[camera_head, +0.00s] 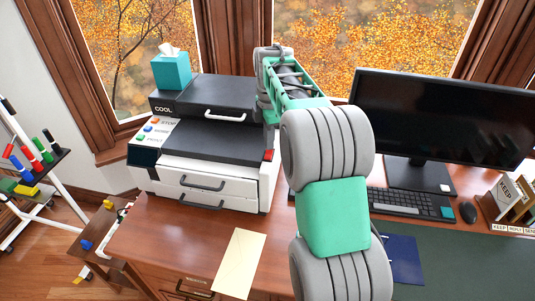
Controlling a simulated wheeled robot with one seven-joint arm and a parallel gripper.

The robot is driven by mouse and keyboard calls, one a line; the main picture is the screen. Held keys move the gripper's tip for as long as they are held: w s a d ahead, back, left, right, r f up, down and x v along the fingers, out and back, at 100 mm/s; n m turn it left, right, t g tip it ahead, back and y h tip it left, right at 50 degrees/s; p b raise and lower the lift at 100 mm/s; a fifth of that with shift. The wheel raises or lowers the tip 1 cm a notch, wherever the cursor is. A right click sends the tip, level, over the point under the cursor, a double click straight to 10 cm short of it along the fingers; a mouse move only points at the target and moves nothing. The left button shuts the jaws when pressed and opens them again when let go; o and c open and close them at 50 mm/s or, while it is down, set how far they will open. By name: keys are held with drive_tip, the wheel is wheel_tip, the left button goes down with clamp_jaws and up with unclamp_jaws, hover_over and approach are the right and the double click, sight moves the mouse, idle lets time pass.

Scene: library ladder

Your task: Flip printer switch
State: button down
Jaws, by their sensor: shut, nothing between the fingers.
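The printer (228,181) is white and dark grey and stands on the wooden desk, left of my arm. A small red switch (268,155) shows at the right end of its front, just below the dark top. My arm crosses the middle of the view, bends at the window and comes back down beside the printer's right side. My gripper (270,132) is small and mostly hidden by my arm there, just above the red switch. It is shut and empty. I cannot tell whether it touches the switch or the printer.
A teal tissue box (171,73) sits on the printer's back left. A monitor (440,115), keyboard (405,202) and mouse (467,212) stand to the right. An envelope (240,262) lies on the desk in front. A marker rack (38,165) is at the left.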

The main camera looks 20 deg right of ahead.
sight(268, 152)
drive_tip(key=shift+s+f+b, duration=0.1)
drive_tip(key=shift+f+b, duration=0.4)
drive_tip(key=shift+f, duration=0.5)
drive_tip(key=shift+r, duration=0.1)
wheel_tip(268, 152, up, 7)
drive_tip(key=p, duration=0.6)
idle(0.5)
drive_tip(key=s+a+r+m+t, duration=0.1)
drive_tip(key=s+a+r+m, duration=0.1)
drive_tip(key=s+a+m, duration=0.3)
drive_tip(key=s+a+r+m+t, duration=0.1)
drive_tip(key=s+a+r+m, duration=0.25)
drive_tip(key=s, duration=0.35)
drive_tip(key=s+a+f+m+t, duration=0.1)
drive_tip(key=s+f+m, duration=0.1)
drive_tip(key=s+m, duration=0.2)
drive_tip(key=s+a+f+m+t, duration=0.1)
drive_tip(key=s+a+f+m, duration=0.1)
drive_tip(key=s, duration=0.5)
drive_tip(key=f+m, duration=0.1)
drive_tip(key=m, duration=0.1)
drive_tip(key=shift+a+f+m, duration=0.25)
drive_tip(key=shift+a+m, duration=0.05)
drive_tip(key=shift+m, duration=0.05)
